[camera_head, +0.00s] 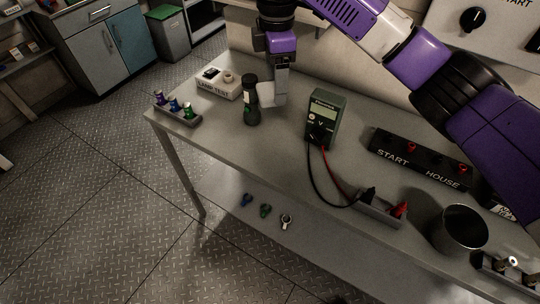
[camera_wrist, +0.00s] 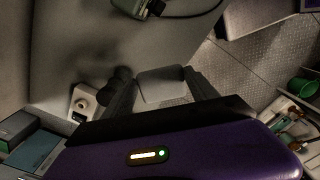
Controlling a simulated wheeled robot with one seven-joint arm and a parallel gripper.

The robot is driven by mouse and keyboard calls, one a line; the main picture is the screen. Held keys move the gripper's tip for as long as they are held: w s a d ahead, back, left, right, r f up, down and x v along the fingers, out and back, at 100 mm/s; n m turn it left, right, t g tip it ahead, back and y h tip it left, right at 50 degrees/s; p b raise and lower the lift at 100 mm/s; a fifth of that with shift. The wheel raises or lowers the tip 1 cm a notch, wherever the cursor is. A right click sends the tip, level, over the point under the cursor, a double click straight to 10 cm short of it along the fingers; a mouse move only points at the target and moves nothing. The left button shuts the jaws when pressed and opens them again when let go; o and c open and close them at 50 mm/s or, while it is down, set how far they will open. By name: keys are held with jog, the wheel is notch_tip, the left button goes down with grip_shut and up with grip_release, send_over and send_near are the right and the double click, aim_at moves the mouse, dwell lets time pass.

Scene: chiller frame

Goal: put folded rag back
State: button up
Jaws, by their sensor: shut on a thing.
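The folded rag (camera_head: 268,98) is a small pale grey pad. My gripper (camera_head: 277,90) is shut on it over the back left part of the grey table (camera_head: 225,135). In the wrist view the rag (camera_wrist: 162,84) shows as a flat rounded rectangle between the two dark fingers of my gripper (camera_wrist: 161,92). In the head view the rag is just right of a black cylinder (camera_head: 251,103). I cannot tell whether the rag touches the table.
A white lamp test box (camera_head: 219,83) and a rack of coloured bottles (camera_head: 178,114) stand left. A multimeter (camera_head: 324,114) with leads into a tray (camera_head: 381,212), a black START HOUSE panel (camera_head: 420,160) and a metal pot (camera_head: 459,232) stand right.

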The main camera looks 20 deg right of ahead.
notch_tip(320, 180, down, 20)
jog(key=shift+r, duration=0.1)
dwell(0.5)
jog(key=shift+f, duration=0.2)
jog(key=o, duration=1.2)
